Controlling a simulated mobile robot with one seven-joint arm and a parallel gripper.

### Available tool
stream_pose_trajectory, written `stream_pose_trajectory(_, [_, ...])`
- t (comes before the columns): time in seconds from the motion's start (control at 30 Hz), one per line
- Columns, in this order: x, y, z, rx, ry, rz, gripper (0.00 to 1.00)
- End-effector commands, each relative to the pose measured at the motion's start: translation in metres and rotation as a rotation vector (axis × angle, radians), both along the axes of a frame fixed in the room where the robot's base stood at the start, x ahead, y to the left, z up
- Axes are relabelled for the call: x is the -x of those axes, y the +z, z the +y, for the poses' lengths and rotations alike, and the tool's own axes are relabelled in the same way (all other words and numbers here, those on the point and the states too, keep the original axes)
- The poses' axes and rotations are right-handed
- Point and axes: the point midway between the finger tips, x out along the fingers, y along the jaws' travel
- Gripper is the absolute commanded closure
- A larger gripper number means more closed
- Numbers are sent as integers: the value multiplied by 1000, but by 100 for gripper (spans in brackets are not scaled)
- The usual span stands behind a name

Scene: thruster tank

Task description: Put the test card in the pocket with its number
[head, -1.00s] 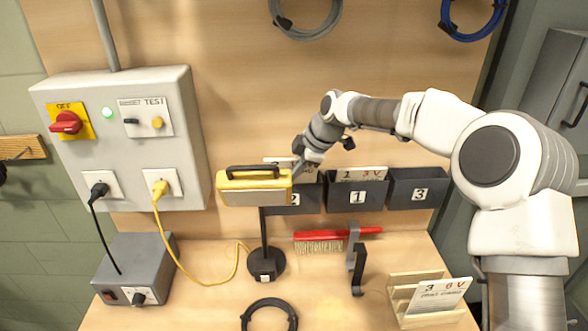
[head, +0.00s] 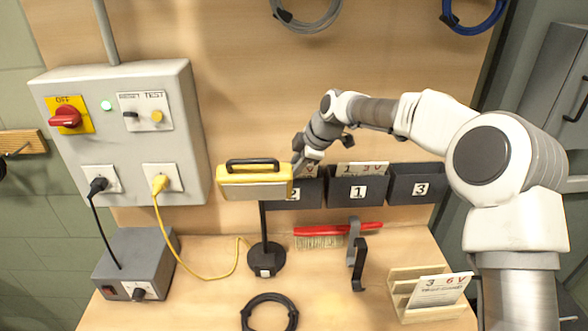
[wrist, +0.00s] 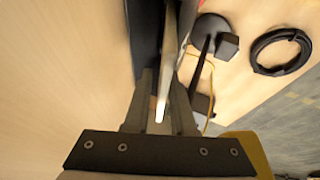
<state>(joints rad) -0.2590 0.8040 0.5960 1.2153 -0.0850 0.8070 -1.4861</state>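The test card (head: 307,171) is a pale card seen partly at the pocket marked 2 (head: 308,193), on the left of the row. Its lower part is hidden by the pocket front, and its number cannot be read. My gripper (head: 299,164) is above that pocket, its fingers on either side of the card. In the wrist view the card (wrist: 161,108) shows edge-on between the fingers (wrist: 162,90), which look closed on it. The pocket marked 1 (head: 345,193) holds a card reading "1 3V" (head: 362,168). The pocket marked 3 (head: 400,187) looks empty.
A yellow lamp box (head: 254,187) on a black stand (head: 266,258) is close left of my gripper. A wooden rack (head: 405,298) holds a "3 6V" card (head: 440,289).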

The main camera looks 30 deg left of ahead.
Motion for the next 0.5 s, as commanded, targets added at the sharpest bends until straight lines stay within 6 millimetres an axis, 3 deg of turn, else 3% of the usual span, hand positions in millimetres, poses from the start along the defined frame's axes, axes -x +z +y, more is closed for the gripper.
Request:
stream_pose_trajectory(0.03, [5, -13, -4, 21, 6, 22, 54])
stream_pose_trajectory(0.27, [5, -14, -5, 24, 6, 23, 54])
stream_pose_trajectory(0.5, [4, 3, -14, 19, 2, 18, 54])
